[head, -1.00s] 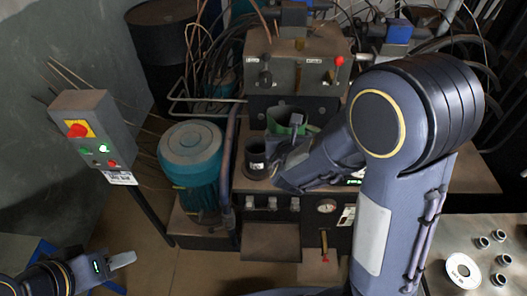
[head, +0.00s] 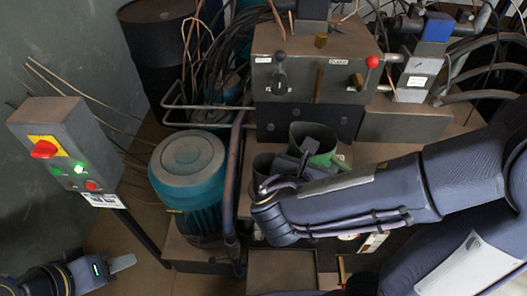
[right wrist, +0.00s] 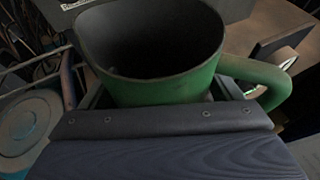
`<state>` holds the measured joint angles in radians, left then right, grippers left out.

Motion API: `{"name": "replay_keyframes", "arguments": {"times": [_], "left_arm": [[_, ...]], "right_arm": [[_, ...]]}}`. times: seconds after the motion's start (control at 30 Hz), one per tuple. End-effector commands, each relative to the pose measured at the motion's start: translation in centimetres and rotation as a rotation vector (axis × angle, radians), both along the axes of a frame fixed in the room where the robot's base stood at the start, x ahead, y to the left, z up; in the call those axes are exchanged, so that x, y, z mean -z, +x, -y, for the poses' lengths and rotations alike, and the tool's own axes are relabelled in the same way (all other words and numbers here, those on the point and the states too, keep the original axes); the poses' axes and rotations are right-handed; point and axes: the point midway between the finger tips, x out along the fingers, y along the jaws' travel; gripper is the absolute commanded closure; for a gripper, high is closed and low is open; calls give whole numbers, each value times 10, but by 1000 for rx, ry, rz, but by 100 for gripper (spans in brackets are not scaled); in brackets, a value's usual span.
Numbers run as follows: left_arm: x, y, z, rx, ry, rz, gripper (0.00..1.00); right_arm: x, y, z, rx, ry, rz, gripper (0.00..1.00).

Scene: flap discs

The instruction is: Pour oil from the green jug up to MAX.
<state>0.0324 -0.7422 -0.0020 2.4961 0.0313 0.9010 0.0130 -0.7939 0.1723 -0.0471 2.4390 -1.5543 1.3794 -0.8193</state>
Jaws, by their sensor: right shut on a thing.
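The green jug (head: 324,156) stands upright at the machine's front, in the middle of the head view. In the right wrist view the jug (right wrist: 160,92) fills the top; its inside is dark, I cannot make out the oil level, and its handle points right. My right gripper (head: 296,163) is shut on the jug. A dark round filler cup (head: 263,163) is just left of the jug, mostly hidden behind my right arm. I cannot see a MAX mark. My left gripper (head: 122,263) is away at the lower left, with nothing seen in it; its jaw gap is unclear.
A teal motor (head: 188,170) stands left of the jug. A control box (head: 62,140) with a red knob is on a post further left. A valve block (head: 315,72) with levers rises behind the jug. Hoses and a bent pipe crowd the back.

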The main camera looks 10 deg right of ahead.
Motion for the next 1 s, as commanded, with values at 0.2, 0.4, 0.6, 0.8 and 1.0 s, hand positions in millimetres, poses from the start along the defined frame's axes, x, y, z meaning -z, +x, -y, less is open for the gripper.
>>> {"name": "replay_keyframes", "arguments": {"times": [0.2,0.4,0.6,0.8,1.0], "left_arm": [[0,0,0,0,0,0,64],[-1,0,0,0,0,0,64],[-8,0,0,0,0,0,64],[-19,0,0,0,0,0,64],[23,-1,0,0,0,-1,64]], "right_arm": [[-2,-7,1,13,1,3,56],[-2,-6,1,13,-4,-4,56],[-1,-4,-1,14,-31,-51,56],[2,-1,-4,15,-80,-140,56],[65,6,-7,16,-147,-256,56]]}}
